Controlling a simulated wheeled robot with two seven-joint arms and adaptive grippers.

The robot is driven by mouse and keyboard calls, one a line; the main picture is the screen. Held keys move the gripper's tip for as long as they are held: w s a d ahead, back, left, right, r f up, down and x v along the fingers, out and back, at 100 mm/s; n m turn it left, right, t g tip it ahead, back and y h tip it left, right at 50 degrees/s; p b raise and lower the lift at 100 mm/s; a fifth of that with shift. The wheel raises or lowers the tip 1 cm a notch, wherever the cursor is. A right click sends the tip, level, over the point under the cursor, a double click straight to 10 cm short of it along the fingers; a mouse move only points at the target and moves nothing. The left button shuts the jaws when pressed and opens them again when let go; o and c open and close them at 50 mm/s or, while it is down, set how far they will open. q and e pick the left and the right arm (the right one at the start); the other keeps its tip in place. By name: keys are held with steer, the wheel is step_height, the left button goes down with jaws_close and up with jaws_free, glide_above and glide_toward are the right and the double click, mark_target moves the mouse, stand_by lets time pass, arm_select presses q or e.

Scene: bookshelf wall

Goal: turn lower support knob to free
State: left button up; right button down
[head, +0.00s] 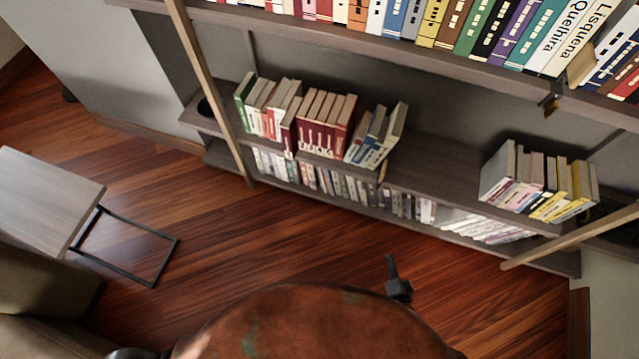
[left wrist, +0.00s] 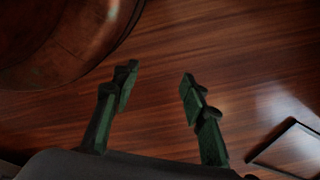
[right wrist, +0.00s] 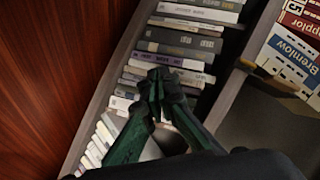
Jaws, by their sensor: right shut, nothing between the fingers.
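In the head view a small tan piece that looks like the lower support knob (head: 382,172) sits at the front edge of the middle shelf, below the leaning books. It is too small to tell which way it is turned. A larger tan piece (head: 580,68) with a dark bracket (head: 552,98) is on the upper shelf edge. My right gripper (head: 394,275) is low in the head view, apart from the shelf. In the right wrist view its fingers (right wrist: 158,82) are together and empty, in front of lower-shelf books. My left gripper (left wrist: 158,82) is open and empty above the floor.
Rows of books (head: 325,123) fill parts of the shelves, with a gap before the right-hand group (head: 540,180). Slanted wooden posts (head: 210,90) frame the shelves. A round reddish-brown surface (head: 310,330) is at the bottom. A side table (head: 45,195) stands left; open floor (head: 250,235) lies between.

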mark_target(377, 188)
steer(key=w+a+r+m+t+h+b, duration=0.1)
steer(key=w+r+m+t+h+b, duration=0.1)
steer(key=w+r+m+t+b, duration=0.6)
steer(key=w+a+r+g, duration=0.1)
steer(key=w, duration=0.3)
steer(key=w+a+r+b, duration=0.1)
steer(key=w, duration=0.4)
steer(key=w+a+r+g, duration=0.1)
steer(key=w, duration=0.4)
steer(key=shift+w+a+r+g, duration=0.2)
steer(key=shift+w+a+g, duration=0.05)
steer(key=shift+a+g, duration=0.1)
arm_select(q)
steer(key=w+d+r, duration=0.1)
steer(key=w+r, duration=0.1)
steer(key=r, duration=0.5)
steer(key=w+d+r, duration=0.1)
steer(key=w+r, duration=0.1)
steer(key=r, duration=0.6)
steer(key=shift+w+d+h, duration=0.2)
steer(key=shift+d+h, duration=0.1)
steer(key=shift+r, duration=0.1)
